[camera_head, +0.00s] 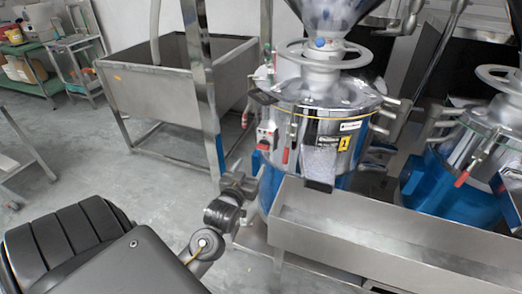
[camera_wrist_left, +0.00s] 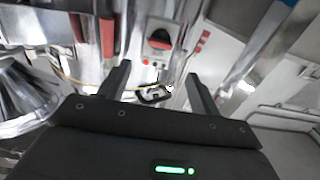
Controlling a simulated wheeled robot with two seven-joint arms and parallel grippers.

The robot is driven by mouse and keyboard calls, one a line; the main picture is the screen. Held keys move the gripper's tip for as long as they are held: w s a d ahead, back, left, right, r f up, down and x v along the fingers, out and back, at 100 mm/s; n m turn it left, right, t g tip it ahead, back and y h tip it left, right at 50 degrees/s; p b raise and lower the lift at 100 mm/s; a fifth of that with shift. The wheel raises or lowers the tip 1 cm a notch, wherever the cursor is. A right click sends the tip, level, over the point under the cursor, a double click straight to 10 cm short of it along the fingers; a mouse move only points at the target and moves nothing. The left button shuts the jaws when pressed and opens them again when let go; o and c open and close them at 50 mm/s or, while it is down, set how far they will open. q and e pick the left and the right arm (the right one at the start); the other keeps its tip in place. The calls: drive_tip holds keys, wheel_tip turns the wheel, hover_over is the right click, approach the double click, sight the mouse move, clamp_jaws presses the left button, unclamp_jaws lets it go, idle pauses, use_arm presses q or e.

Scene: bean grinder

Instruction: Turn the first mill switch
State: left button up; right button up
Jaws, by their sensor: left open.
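The first mill (camera_head: 325,125), a shiny steel drum with a yellow "1" label, stands right of centre in the head view. Its switch (camera_head: 267,137) is a small box with a red part on the mill's left side. My left gripper (camera_head: 242,183) is below the switch in the head view. In the left wrist view my left gripper (camera_wrist_left: 158,82) has its fingers apart and empty, with the switch beyond and between the tips, apparently untouched. My right gripper is not in view.
A long steel trough (camera_head: 370,245) runs in front of the mill. A second mill (camera_head: 480,145) stands at the right. A steel sink (camera_head: 170,85) stands behind at the left. A red-handled clamp (camera_wrist_left: 106,35) is left of the switch. The floor at left is mostly clear.

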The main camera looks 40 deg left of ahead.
sight(262, 148)
use_arm(q)
drive_tip(key=p+x, duration=0.1)
drive_tip(key=x, duration=0.9)
drive_tip(key=shift+w+a, duration=0.1)
drive_tip(key=shift+w, duration=0.1)
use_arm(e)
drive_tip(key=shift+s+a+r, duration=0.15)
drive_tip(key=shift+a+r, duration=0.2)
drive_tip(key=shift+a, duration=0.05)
use_arm(q)
drive_tip(key=c, duration=1)
